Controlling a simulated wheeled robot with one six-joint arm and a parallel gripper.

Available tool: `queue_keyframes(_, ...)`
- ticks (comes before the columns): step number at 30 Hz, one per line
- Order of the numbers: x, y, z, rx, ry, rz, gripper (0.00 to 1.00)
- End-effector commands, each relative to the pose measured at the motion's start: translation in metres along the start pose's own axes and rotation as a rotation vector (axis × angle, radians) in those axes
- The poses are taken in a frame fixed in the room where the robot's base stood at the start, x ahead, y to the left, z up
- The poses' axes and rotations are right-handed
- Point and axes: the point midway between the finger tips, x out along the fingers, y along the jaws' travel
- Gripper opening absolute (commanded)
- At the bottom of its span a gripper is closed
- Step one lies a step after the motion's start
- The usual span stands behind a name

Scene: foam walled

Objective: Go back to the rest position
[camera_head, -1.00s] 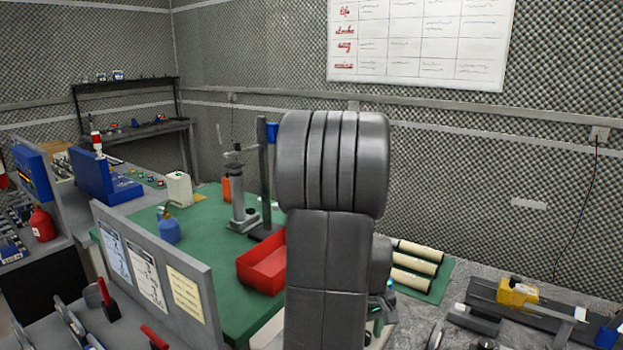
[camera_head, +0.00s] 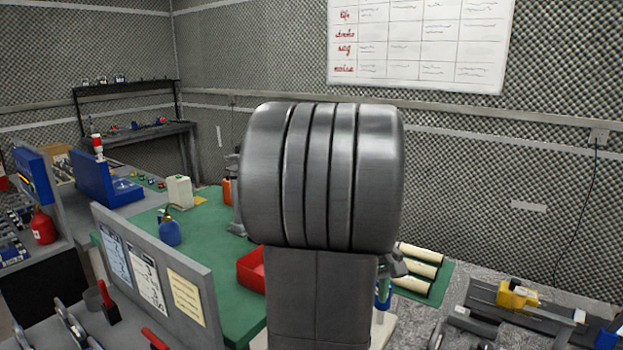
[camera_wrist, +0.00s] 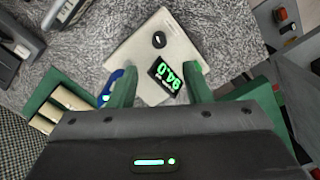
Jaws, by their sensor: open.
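My gripper (camera_wrist: 161,82) shows in the wrist view as two green fingers, wide apart with nothing held between them. Below it is a pale scale (camera_wrist: 190,48) with a green-lit display reading upside down. A small dark round thing (camera_wrist: 159,40) is on the scale's face; whether it is a button or a loose part I cannot tell. A blue part (camera_wrist: 113,80) lies beside the left finger. In the head view, my own arm fills the middle and hides most of the gripper.
A red tray (camera_head: 250,271) sits on the green mat (camera_head: 208,252), partly hidden by my arm. Cream rolls (camera_head: 420,262) lie right of the arm. A yellow-topped device (camera_head: 516,294) is farther right. A low grey panel (camera_head: 150,235) with sheets stands front left.

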Motion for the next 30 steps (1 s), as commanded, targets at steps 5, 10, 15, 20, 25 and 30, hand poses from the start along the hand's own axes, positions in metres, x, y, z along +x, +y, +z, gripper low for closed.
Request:
queue_keyframes(5, 0.038, 0.000, 0.000, 0.000, -0.003, -0.001, 0.45)
queue_keyframes(10, 0.072, 0.000, 0.000, 0.000, -0.004, -0.002, 0.45)
queue_keyframes(15, 0.106, 0.000, 0.001, 0.000, -0.005, -0.002, 0.45)
queue_keyframes(20, 0.117, 0.001, -0.001, 0.070, 0.002, 0.002, 0.45)
queue_keyframes(25, 0.117, 0.001, 0.000, 0.207, 0.001, 0.001, 0.45)
queue_keyframes(30, 0.117, 0.001, 0.000, 0.343, 0.001, 0.001, 0.45)
